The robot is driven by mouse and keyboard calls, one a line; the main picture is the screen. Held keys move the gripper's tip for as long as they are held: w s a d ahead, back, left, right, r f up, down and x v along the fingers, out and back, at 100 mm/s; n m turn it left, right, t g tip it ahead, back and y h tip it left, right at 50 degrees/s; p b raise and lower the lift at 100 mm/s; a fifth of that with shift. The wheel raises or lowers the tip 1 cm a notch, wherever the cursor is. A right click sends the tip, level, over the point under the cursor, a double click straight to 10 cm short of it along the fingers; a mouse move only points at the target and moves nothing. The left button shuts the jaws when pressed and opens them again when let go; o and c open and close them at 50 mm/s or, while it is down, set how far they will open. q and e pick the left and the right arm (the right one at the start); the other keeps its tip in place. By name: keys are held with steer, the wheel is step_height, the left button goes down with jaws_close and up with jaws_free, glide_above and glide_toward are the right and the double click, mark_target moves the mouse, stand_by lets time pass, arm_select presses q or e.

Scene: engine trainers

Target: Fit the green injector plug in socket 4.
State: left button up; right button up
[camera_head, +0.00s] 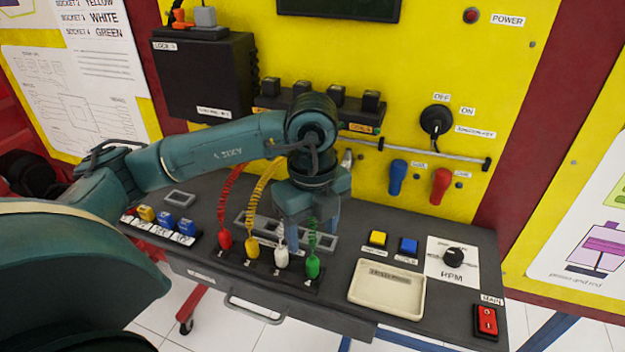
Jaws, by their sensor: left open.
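The green plug (313,267) stands upright at the right end of a row of plugs on a black strip (262,272) with small labels, too small to read surely. Its coiled green cable (312,236) rises from its top. The white plug (281,258), yellow plug (252,247) and red plug (225,240) stand to its left. My left gripper (309,236) points down, open, just above and behind the green and white plugs. The green cable shows in front of it. I cannot tell whether a finger touches a plug. The arm hides the cables' upper ends. My right gripper is out of view.
A grey slotted bar (322,242) lies behind the plugs. A cream tray (387,289), yellow button (377,238), blue button (408,246) and RPM knob (453,256) lie to the right. The yellow panel with a black box (203,80) stands behind.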

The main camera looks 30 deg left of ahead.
arm_select(q)
step_height(320, 180, up, 12)
steer(key=p, duration=0.1)
steer(key=shift+f, duration=0.1)
stand_by(0.4)
